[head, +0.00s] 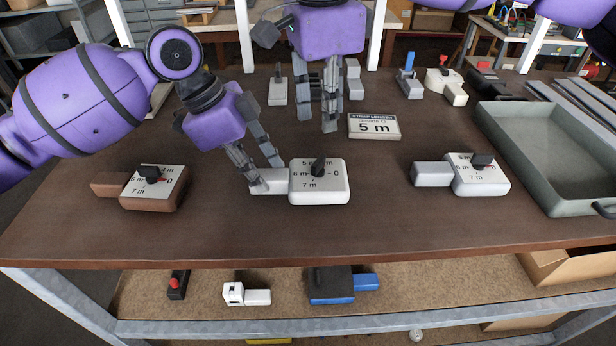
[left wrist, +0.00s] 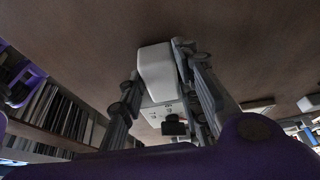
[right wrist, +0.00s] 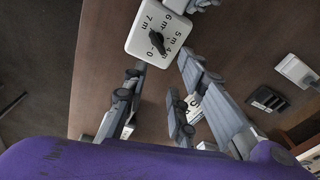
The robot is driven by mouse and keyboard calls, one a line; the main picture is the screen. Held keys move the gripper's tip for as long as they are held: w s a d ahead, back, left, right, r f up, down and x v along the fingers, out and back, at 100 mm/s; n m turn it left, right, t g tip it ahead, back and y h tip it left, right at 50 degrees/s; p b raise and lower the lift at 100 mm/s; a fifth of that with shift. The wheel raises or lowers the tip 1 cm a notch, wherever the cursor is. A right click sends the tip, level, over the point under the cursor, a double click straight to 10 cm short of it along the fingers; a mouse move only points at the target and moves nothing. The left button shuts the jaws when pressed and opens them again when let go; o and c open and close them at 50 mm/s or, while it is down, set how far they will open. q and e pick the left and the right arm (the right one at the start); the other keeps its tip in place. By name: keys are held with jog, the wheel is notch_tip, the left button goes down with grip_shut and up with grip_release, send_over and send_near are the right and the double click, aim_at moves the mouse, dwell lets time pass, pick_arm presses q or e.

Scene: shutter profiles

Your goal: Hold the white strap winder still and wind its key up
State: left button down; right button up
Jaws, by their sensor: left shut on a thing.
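The white strap winder (head: 336,190) lies on the bench, its dial marked 0, 5 m, 6 m and 7 m, with a black key (head: 318,168) standing at its centre. My left gripper (head: 266,178) is shut on the winder's narrower grip block at its left end; the block shows between the fingers in the left wrist view (left wrist: 157,72). My right gripper (head: 332,118) points down behind the winder, apart from the key. Its fingers are spread and empty in the right wrist view, where the dial and key (right wrist: 157,40) lie beyond the fingertips. The sign (head: 374,127) reads strap length 5 m.
A brown winder (head: 160,195) lies to the left and a light grey winder (head: 480,178) to the right. A grey-green tray (head: 545,207) fills the right side. Several small devices (head: 278,92) stand along the back. Bare bench lies before the white winder.

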aim_at(319, 160)
jog(key=m, duration=2)
jog(key=shift+s+f, duration=0.2)
jog(key=shift+f, duration=0.2)
jog(key=m, duration=0.3)
jog(key=shift+a+f+m+g, duration=0.15)
jog(key=shift+a+m+g, duration=0.05)
jog(key=shift+m+g, duration=0.1)
jog(key=m, duration=0.3)
jog(key=shift+a+y, duration=0.15)
jog(key=shift+y, duration=0.15)
jog(key=shift+f+m, duration=0.3)
jog(key=shift+f, duration=3.7)
